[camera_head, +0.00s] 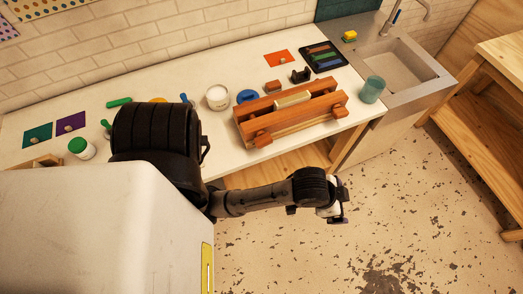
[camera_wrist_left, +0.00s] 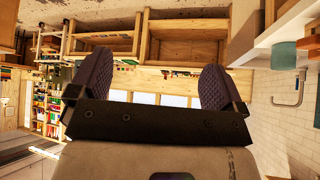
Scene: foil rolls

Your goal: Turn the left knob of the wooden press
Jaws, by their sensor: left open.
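The wooden press (camera_head: 285,117), a reddish-brown frame of long beams with a pale bar (camera_head: 292,99) on top, stands on the white counter near its right end. Its left knob (camera_head: 262,139) is a wooden block on the front left, and the right knob (camera_head: 340,111) sits on the front right. My left gripper (camera_head: 338,213) hangs in front of the counter, over the floor, below and apart from the press. In the left wrist view my left gripper (camera_wrist_left: 155,80) is open, with nothing between its fingers. My right gripper is not in view.
A teal cup (camera_head: 371,90) stands right of the press, by the sink (camera_head: 402,72). A white jar (camera_head: 217,97) and a blue round item (camera_head: 247,96) are to its left. The counter's front edge lies between my gripper and the press. A wooden table (camera_head: 490,100) stands far right.

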